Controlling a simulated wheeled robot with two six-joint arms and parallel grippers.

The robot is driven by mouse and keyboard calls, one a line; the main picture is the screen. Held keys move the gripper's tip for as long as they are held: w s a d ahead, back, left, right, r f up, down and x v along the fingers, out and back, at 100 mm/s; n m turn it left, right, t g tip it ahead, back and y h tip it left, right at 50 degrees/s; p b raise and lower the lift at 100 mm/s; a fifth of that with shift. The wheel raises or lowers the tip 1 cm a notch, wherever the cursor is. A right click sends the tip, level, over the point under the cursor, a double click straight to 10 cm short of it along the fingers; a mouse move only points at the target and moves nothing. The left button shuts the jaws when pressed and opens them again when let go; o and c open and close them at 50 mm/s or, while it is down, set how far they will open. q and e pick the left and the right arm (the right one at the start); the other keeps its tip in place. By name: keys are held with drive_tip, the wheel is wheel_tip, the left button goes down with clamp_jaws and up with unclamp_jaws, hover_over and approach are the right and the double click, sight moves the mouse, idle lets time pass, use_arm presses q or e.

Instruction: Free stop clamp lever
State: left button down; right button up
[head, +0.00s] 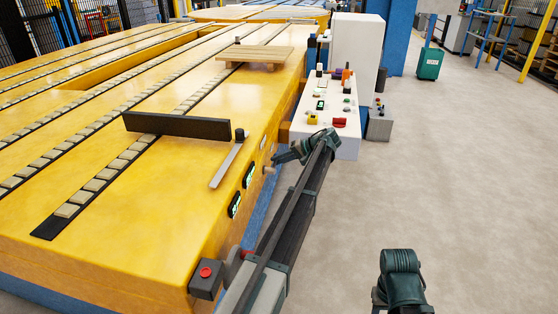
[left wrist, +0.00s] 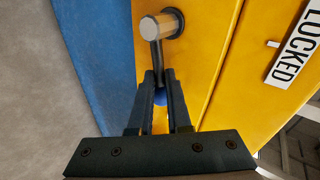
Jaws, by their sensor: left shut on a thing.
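The clamp lever is on the yellow side face of the conveyor bed. In the left wrist view its dark rod (left wrist: 157,52) runs from a pale round hub (left wrist: 160,27) down between my fingers, with a blue knob (left wrist: 160,96) at its end. The hub also shows in the head view (head: 269,170). My left gripper (left wrist: 160,88) is shut on the lever at its knob end; the fingers partly hide the knob. In the head view my left gripper (head: 281,158) is at the bed's right side. A LOCKED label (left wrist: 295,50) is on the yellow face. My right gripper is out of view.
A black stop bar (head: 178,125) and a flat grey arm (head: 227,166) lie on the yellow bed (head: 110,235). A wooden pallet (head: 255,55) is farther back. A white control desk (head: 330,105) stands just beyond my left gripper. The floor (head: 460,170) at right is clear.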

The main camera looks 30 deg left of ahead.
use_arm(q)
drive_tip(key=shift+w+a+r, duration=0.1)
drive_tip(key=shift+w, duration=0.25)
drive_tip(key=c, duration=0.9)
unclamp_jaws()
drive_tip(key=shift+o, duration=0.2)
drive_tip(key=shift+s, duration=0.1)
drive_tip(key=p+v, duration=0.7)
drive_tip(key=v, duration=0.6)
drive_tip(key=shift+d+p, duration=0.3)
drive_tip(key=shift+d, duration=0.1)
drive_tip(key=shift+s+r, duration=0.1)
drive_tip(key=shift+r, duration=0.1)
